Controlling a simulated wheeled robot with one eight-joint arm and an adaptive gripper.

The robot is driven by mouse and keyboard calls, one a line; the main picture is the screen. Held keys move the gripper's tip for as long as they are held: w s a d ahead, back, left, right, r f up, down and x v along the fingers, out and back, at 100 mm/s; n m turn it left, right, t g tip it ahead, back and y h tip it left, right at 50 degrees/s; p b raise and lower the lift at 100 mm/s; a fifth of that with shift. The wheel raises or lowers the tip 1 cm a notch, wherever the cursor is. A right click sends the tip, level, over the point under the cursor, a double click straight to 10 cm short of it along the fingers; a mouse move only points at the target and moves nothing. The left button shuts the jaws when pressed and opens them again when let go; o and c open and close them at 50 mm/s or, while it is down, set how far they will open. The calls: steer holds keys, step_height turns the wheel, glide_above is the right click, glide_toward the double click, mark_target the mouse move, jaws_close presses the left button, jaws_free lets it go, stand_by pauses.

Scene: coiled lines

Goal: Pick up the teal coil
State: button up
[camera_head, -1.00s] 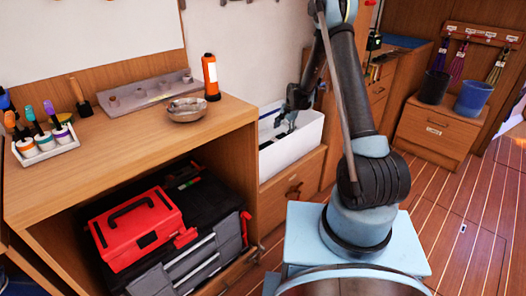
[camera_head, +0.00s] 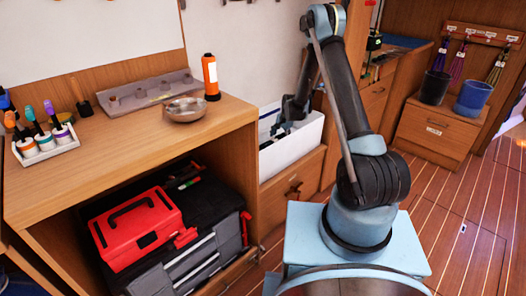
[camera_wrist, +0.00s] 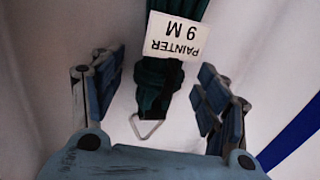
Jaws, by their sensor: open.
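The teal coil (camera_wrist: 158,85) hangs down the middle of the wrist view, dark green-teal, with a white tag (camera_wrist: 178,36) reading "PAINTER 9 M" and a metal triangular ring at its lower end. My gripper (camera_wrist: 162,80) is open, with one finger on each side of the coil and a gap to each. In the head view my gripper (camera_head: 281,128) reaches into the white bin (camera_head: 293,152) on the low cabinet. The bin's wall and my arm hide the coil there.
A blue strip (camera_wrist: 294,131) crosses the right of the wrist view. The wooden bench (camera_head: 110,150) at left holds a metal bowl (camera_head: 185,110) and an orange flashlight (camera_head: 211,76). Dark and blue buckets (camera_head: 473,98) stand on the far right cabinet.

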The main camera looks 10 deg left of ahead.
steer(key=c, duration=1.5)
steer(key=shift+c, duration=0.2)
step_height(320, 180, up, 10)
